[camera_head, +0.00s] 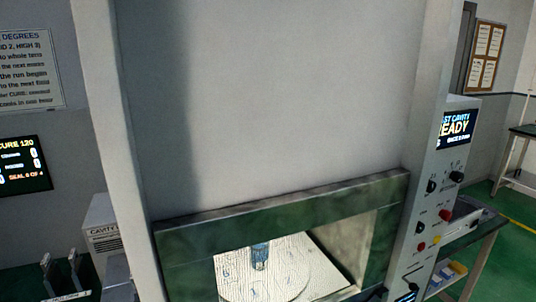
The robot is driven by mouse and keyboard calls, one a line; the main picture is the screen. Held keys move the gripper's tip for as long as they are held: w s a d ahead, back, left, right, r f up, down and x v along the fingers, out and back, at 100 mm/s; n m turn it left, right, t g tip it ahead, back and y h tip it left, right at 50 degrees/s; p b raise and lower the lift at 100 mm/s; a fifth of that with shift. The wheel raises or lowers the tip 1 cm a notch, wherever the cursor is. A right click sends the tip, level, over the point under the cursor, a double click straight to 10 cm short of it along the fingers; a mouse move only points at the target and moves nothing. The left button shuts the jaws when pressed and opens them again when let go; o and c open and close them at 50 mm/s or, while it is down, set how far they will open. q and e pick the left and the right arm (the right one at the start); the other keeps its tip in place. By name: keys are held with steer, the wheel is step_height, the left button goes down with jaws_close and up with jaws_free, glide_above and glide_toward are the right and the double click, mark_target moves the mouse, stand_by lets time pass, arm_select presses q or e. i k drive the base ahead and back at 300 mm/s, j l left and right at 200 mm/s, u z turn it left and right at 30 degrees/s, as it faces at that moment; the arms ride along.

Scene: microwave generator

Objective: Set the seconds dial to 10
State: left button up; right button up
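The control panel (428,215) is on the right post of the large grey machine, seen at a steep angle. Its upper part has a dark knob (432,186) and another dark knob (456,178). A smaller dark knob (420,227) sits lower. The labels are too small to read, so I cannot tell which knob is the seconds dial or where it points. A screen (455,129) above them reads "READY". I cannot make out either of my grippers in this view.
A cavity with a green frame (280,205) holds a clear blue-tinted vessel (260,256) on a round plate (290,275). Red buttons (446,215) and a yellow button (436,240) are near the knobs. A "CURE 120" screen (24,165) hangs left. A side table (478,226) stands right.

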mark_target(457, 176)
steer(key=z, duration=0.9)
steer(key=i+l+u, duration=0.15)
steer(key=i+l, duration=0.25)
steer(key=l, duration=0.6)
steer(key=i+l, duration=0.1)
steer(key=l, duration=0.5)
steer(key=i+l+z, duration=0.1)
steer(key=l, duration=1.15)
steer(key=i, duration=0.05)
